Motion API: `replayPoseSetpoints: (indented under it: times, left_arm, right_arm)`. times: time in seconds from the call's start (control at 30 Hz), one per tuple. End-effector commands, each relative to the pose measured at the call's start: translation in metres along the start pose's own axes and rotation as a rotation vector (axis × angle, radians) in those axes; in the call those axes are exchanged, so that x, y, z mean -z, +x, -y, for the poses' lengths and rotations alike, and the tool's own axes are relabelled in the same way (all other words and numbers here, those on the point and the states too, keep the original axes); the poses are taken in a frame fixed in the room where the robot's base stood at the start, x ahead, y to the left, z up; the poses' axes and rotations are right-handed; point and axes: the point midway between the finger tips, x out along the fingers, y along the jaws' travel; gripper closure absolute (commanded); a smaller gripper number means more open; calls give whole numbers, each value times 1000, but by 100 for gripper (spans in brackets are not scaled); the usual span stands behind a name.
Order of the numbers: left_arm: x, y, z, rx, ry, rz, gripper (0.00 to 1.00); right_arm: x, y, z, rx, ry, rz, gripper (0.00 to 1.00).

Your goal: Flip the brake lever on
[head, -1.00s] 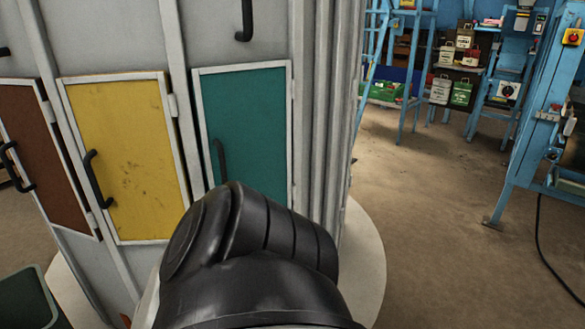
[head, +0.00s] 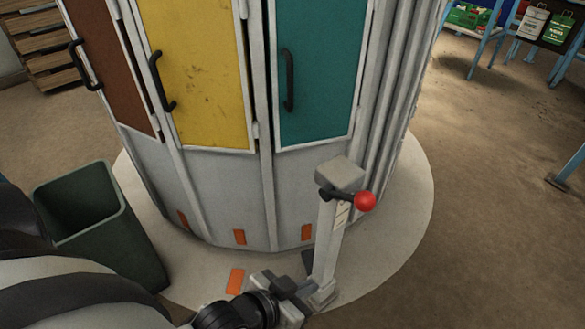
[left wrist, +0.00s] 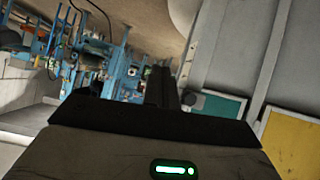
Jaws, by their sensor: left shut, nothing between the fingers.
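The brake lever is a short black arm (head: 334,194) with a red ball knob (head: 365,201). It sticks out to the right, roughly level, from the grey head of an upright grey post (head: 325,245). My left arm comes in from the lower left. My left gripper (head: 300,280) is shut and empty, low beside the post and below the knob, apart from the lever. Whether it touches the post I cannot tell. In the left wrist view its dark closed fingers (left wrist: 162,85) show, but the red knob does not. My right gripper is not in view.
A round cabinet with brown, yellow (head: 200,75) and teal (head: 312,70) doors stands behind the post on a pale round base (head: 405,225). A dark green bin (head: 100,215) stands at the left. Open floor (head: 500,220) lies to the right.

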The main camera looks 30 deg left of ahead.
Motion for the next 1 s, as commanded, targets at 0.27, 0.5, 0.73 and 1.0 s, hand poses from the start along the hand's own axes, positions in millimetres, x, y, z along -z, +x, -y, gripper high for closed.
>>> replayPoseSetpoints:
  times: [0.27, 0.5, 0.73, 1.0]
  left_arm:
    - [4, 2, 0, -1, 2, -9, 100]
    - [18, -5, 21, -20, -27, -39, 100]
    - [91, -30, 76, -143, -179, -120, 100]
    - [174, -58, 88, -307, -347, -116, 100]
  right_arm:
    - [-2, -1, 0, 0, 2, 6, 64]
    - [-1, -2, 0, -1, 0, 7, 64]
    - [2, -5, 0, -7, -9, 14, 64]
    - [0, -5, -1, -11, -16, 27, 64]
